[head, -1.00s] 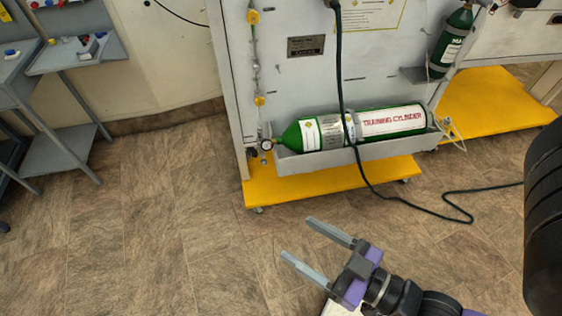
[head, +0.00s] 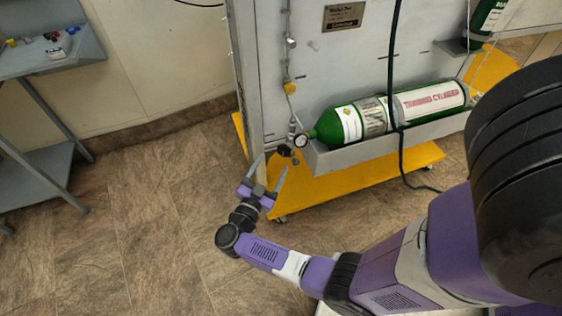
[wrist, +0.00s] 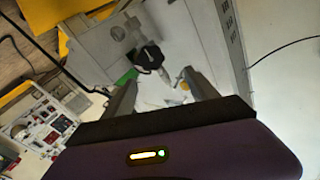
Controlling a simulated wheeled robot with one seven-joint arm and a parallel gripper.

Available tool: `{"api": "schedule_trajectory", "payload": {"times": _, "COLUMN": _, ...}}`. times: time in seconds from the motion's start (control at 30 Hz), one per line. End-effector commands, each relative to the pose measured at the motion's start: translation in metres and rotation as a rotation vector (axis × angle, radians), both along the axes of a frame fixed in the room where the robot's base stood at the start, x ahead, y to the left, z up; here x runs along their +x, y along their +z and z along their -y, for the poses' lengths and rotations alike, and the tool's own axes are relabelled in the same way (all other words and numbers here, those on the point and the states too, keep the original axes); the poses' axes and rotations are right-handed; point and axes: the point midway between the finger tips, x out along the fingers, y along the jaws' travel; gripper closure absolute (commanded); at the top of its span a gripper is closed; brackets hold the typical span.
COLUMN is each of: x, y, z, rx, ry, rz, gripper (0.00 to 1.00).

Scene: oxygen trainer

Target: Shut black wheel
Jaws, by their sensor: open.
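In the wrist view the black wheel (wrist: 148,57) shows as a dark lobed knob ahead of my fingers. My gripper (head: 272,166) is open and empty, with its fingertips pointing at the wheel from the near side. In the wrist view its two fingers (wrist: 158,82) frame the area just below the wheel. The fingers look apart from the wheel; the exact gap is hard to tell.
The cylinder lies in a grey tray (head: 350,156) on the upright grey panel (head: 345,55). A yellow base (head: 325,190) juts out below. A black hose (head: 392,60) hangs across the cylinder. A grey side table (head: 70,55) stands at the left. The floor between is clear.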

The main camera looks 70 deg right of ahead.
Motion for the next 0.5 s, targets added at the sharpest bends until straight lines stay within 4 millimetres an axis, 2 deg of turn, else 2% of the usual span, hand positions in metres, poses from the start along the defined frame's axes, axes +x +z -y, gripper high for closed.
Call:
{"api": "schedule_trajectory", "payload": {"times": 0.03, "x": 0.003, "y": -0.01, "z": -0.001, "rx": 0.023, "ry": -0.037, "rz": -0.008, "gripper": 0.33}}
{"api": "schedule_trajectory", "payload": {"times": 0.1, "x": 0.004, "y": -0.015, "z": -0.002, "rx": 0.045, "ry": -0.073, "rz": -0.022, "gripper": 0.33}}
{"api": "schedule_trajectory", "payload": {"times": 0.23, "x": 0.003, "y": -0.019, "z": 0.003, "rx": 0.062, "ry": -0.102, "rz": -0.031, "gripper": 0.33}}
{"api": "schedule_trajectory", "payload": {"times": 0.5, "x": -0.003, "y": -0.019, "z": 0.041, "rx": 0.061, "ry": -0.104, "rz": -0.03, "gripper": 0.33}}
